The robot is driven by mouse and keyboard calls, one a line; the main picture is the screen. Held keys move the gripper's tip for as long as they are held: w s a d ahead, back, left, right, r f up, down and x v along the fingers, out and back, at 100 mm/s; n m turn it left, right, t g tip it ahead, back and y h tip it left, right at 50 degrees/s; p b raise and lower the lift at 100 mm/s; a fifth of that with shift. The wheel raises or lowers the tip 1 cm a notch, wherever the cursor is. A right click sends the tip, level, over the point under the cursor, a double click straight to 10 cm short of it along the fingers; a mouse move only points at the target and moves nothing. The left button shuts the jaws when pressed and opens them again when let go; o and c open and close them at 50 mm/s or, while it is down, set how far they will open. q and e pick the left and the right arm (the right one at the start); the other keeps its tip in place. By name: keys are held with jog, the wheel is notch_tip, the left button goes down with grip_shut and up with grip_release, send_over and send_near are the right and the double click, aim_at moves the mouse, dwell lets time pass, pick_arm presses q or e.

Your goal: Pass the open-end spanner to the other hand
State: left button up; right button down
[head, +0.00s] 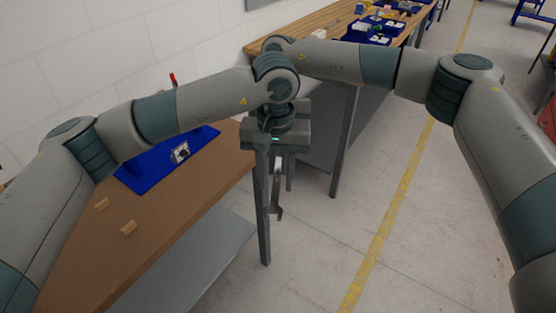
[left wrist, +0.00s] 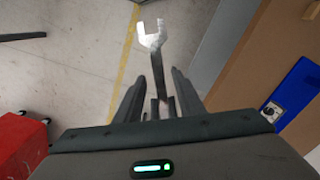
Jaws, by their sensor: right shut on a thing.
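The spanner (head: 278,196) is a grey metal bar that hangs down below my two hands, its open end lowest. In the left wrist view its bright forked end (left wrist: 152,36) points away from the camera. My left gripper (left wrist: 160,78) has its two dark fingers spread on either side of the spanner's shaft, with a gap at each side. In the head view the left gripper (head: 276,153) points down. My right arm reaches the same spot from the right. Its gripper is mostly hidden behind the left wrist and is shut on the spanner.
A wooden bench (head: 300,34) with blue bins stands behind. A red box (left wrist: 20,140) shows in the wrist view.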

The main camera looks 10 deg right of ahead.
aim_at(276, 186)
pick_arm(q)
notch_tip(276, 186, up, 12)
dwell(0.7)
dwell(0.4)
